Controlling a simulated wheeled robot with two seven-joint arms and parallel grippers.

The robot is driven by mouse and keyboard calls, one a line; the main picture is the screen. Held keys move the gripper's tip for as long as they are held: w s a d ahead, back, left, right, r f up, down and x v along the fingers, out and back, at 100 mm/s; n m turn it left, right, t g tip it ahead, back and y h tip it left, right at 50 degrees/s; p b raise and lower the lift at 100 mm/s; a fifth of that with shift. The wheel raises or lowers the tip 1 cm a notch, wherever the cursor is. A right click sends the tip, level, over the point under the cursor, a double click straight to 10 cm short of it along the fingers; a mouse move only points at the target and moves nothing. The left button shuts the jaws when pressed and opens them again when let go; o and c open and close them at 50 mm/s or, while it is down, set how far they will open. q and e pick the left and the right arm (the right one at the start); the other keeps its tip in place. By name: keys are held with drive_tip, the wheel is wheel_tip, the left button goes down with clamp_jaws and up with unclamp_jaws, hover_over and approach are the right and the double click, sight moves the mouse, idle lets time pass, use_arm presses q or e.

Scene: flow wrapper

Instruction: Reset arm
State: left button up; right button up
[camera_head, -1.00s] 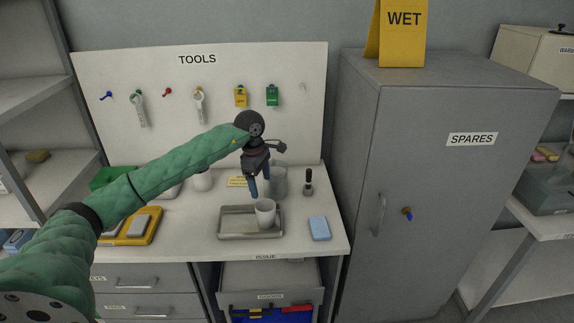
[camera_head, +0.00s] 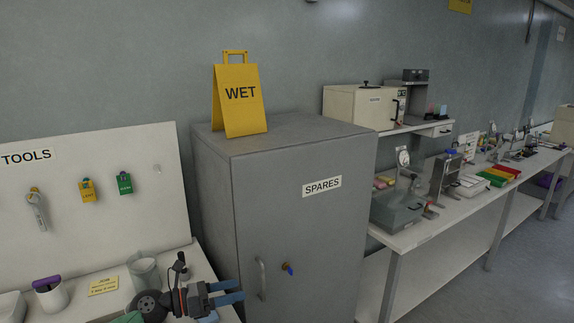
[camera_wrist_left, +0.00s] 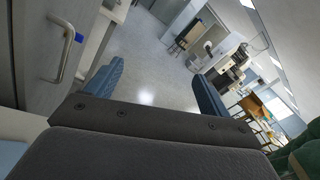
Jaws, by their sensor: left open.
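My left gripper (camera_head: 241,290) is at the bottom of the head view, over the right end of the tool bench, with its blue fingers pointing right toward the grey cabinet. In the left wrist view its two blue fingers (camera_wrist_left: 158,70) stand wide apart with nothing between them. Most of my left arm is below the head view. My right gripper is in neither view.
The grey SPARES cabinet (camera_head: 290,200) stands just right of the bench, with a handle (camera_head: 262,279) and a blue key. A yellow WET sign (camera_head: 240,95) stands on it. A clear cup (camera_head: 145,272) is behind the gripper. The floor (camera_wrist_left: 155,55) is open.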

use_arm(q)
drive_tip(key=s+a+f+n+t+y, duration=0.35)
drive_tip(key=n+y, duration=0.25)
drive_tip(key=n, duration=0.6)
drive_tip(key=s+a+f+n+t+y, duration=0.2)
drive_tip(key=a+f+n+t+y, duration=0.3)
drive_tip(key=n, duration=0.6)
drive_tip(key=s+a+f+n+t+y, duration=0.1)
drive_tip(key=s+f+n+y, duration=0.15)
drive_tip(key=n+y, duration=0.7)
drive_tip(key=s+d+f+n+g+h, duration=0.15)
drive_tip(key=s+f+n+g, duration=0.45)
drive_tip(key=s, duration=0.7)
drive_tip(key=s+d+f+n+g+h, duration=0.1)
drive_tip(key=s+f+n+g+h, duration=0.25)
drive_tip(key=s+f+g, duration=0.6)
drive_tip(key=s+d+f, duration=0.1)
drive_tip(key=s+f, duration=0.1)
drive_tip(key=f, duration=1)
drive_tip(key=s+d+f, duration=0.1)
drive_tip(key=s+f, duration=0.2)
drive_tip(key=f, duration=0.9)
drive_tip(key=s+d+f, duration=0.1)
drive_tip(key=s+f, duration=0.1)
drive_tip(key=f, duration=0.9)
drive_tip(key=shift+s+d+f+n+t, duration=0.3)
drive_tip(key=shift+s+f+n, duration=0.05)
drive_tip(key=shift+f+n, duration=0.05)
